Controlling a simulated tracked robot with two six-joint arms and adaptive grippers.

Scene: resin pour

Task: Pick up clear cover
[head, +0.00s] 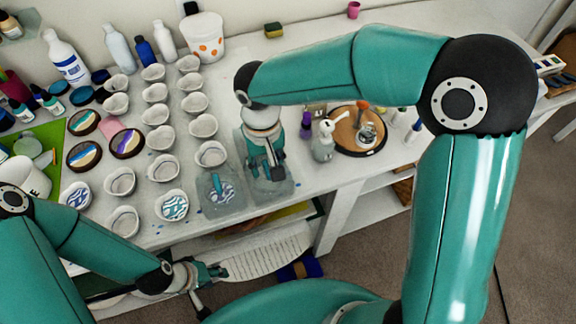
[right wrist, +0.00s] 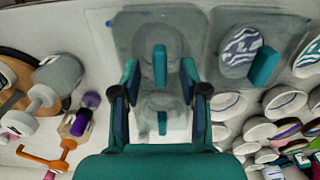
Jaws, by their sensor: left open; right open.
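A clear cover with a teal handle (right wrist: 160,65) lies on the white table below my right gripper (right wrist: 160,88). The handle appears between the two open fingers in the right wrist view; whether they touch it cannot be told. In the head view my right gripper (head: 268,165) hides part of this cover (head: 279,188). A second clear cover (head: 211,206) with a teal handle sits beside it over a blue-and-white swirled piece; it also shows in the right wrist view (right wrist: 223,74). My left gripper (head: 210,285) is open and empty below the table's front edge.
Rows of white cups (head: 158,115) stand left of the covers. A grey pump bottle (head: 323,142) and a round wooden tray (head: 346,136) stand on the right. Bottles (head: 66,58) line the back left. A lower shelf (head: 240,243) runs under the table.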

